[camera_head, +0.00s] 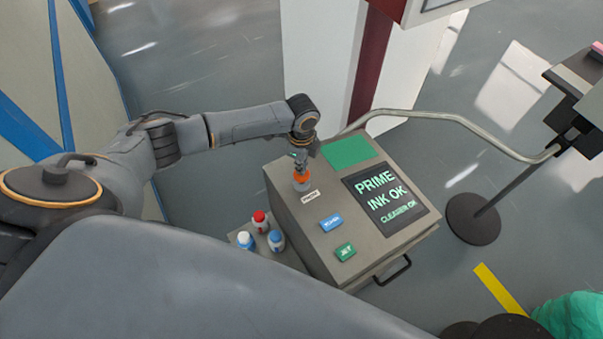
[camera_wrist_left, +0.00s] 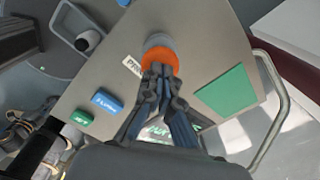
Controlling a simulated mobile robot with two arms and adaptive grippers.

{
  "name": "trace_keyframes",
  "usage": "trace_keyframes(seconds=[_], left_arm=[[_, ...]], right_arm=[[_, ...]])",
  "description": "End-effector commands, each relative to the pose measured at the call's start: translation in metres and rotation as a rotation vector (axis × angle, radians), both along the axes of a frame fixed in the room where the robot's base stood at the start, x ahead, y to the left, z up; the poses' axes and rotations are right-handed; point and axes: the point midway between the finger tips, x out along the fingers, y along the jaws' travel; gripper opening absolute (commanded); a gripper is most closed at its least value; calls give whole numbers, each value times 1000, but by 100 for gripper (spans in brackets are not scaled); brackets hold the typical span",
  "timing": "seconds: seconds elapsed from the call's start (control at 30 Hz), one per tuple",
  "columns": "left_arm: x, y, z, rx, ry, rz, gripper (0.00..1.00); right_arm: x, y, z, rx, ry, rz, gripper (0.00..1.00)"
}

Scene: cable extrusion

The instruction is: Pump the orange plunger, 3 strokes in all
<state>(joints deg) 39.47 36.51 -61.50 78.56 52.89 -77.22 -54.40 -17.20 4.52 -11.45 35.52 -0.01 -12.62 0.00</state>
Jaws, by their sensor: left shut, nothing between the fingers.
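The orange plunger (camera_head: 302,182) stands on the top of a grey machine cabinet (camera_head: 318,240), near its left back corner. My left gripper (camera_head: 301,158) points down over the plunger with its fingers shut and nothing between them. In the left wrist view the shut fingertips (camera_wrist_left: 158,72) overlap the orange plunger cap (camera_wrist_left: 160,56); whether they touch it I cannot tell. A grey collar shows around the cap there. The screen (camera_head: 385,198) reads "PRIME", "INK OK" and "CLEANER OK". My right gripper is not seen.
A blue button (camera_head: 331,222) and a green button (camera_head: 345,251) sit in front of the plunger. A green pad (camera_head: 349,152) lies behind. Several small bottles (camera_head: 261,221) stand on a shelf at the left. A bent metal rail (camera_head: 440,116) runs to the right.

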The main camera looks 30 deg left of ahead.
Motion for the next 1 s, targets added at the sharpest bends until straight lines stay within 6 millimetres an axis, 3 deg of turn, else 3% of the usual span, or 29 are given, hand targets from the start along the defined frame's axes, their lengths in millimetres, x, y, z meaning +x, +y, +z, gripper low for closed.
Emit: trace_keyframes(seconds=[0.57, 1.0], left_arm=[[0, -1, -25, -1, 1, 0, 0], [-1, -1, -17, -1, 2, 0, 0]], right_arm=[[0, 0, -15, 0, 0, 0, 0], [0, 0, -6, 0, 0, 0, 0]])
